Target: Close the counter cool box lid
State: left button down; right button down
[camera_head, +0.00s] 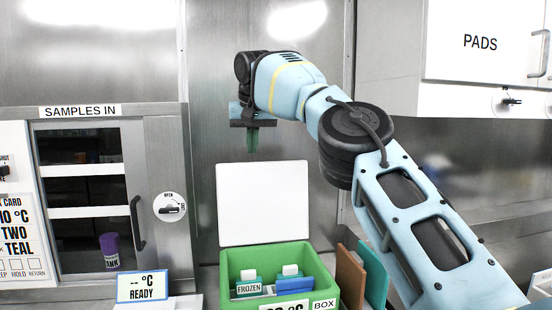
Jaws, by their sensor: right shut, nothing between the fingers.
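The counter cool box (233,263) is green and stands at the bottom middle of the head view, its lower front cut off by the picture edge. Its white lid (263,204) stands open, upright behind the box. Inside are a teal pack labelled FROZEN (249,287) and a blue pack (294,284), each with a white top. My right gripper (253,150) points down just above the lid's top edge, left of its middle. Its fingers are shut and empty, and I see a small gap between them and the lid. My left gripper is not in view.
A SAMPLES IN cabinet (160,135) with a handle stands at the left, a purple container (109,250) inside. A READY display (142,287) sits left of the box. Brown (350,277) and teal (374,274) panels stand close right of it. A PADS cupboard (480,70) hangs upper right.

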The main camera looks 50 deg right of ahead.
aim_at(258, 202)
jog(key=i+l, duration=0.15)
jog(key=l, duration=0.25)
jog(key=i+l, duration=0.1)
jog(key=l, duration=0.25)
jog(key=i+l, duration=0.15)
jog(key=l, duration=0.25)
